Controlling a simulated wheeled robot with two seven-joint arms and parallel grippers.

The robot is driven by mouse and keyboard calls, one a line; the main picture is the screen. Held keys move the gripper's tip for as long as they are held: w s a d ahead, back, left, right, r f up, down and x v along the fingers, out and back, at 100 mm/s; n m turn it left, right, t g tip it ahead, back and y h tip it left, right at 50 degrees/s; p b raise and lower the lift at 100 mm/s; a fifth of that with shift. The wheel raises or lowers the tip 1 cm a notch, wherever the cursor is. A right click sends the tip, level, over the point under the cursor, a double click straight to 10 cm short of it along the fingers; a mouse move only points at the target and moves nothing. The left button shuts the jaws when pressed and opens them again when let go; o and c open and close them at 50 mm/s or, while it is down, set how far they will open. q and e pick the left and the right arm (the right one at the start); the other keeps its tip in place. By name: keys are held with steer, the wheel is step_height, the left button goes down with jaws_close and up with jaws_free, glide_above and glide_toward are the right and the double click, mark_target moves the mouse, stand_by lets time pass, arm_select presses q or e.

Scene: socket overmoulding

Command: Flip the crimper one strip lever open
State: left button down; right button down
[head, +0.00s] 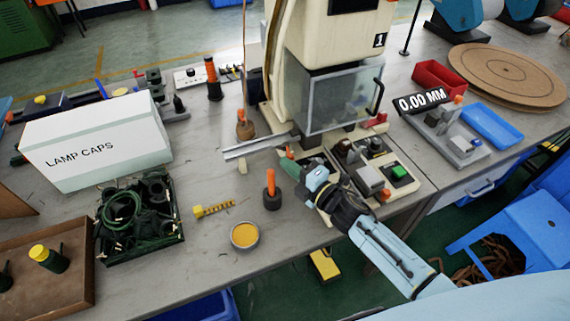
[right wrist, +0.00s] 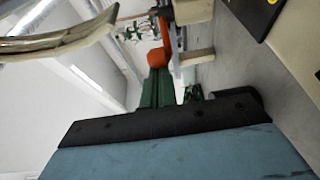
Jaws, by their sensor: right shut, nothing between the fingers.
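Crimper one (head: 292,60) is the cream machine marked "1", with a clear guard (head: 325,95) over its front. A small orange-red knob (head: 290,153), which looks like the strip lever's tip, shows low at the machine's left beside a grey metal rail (head: 255,147). In the right wrist view the orange knob (right wrist: 157,57) sits just beyond my fingertips. My right gripper (head: 299,163) is shut and empty, its green fingers (right wrist: 158,76) close to the knob; I cannot tell whether they touch. The lever's arm is mostly hidden. My left gripper is out of view.
A control box with a green button (head: 398,172) stands right of my gripper. An orange-handled tool (head: 271,188), a yellow-filled bowl (head: 244,235) and a crate of dark parts (head: 140,215) lie to the left. The lamp caps box (head: 95,145) stands farther left.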

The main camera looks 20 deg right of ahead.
steer(key=shift+d, duration=0.5)
steer(key=shift+s, duration=0.1)
steer(key=v, duration=1.3)
steer(key=shift+s, duration=0.15)
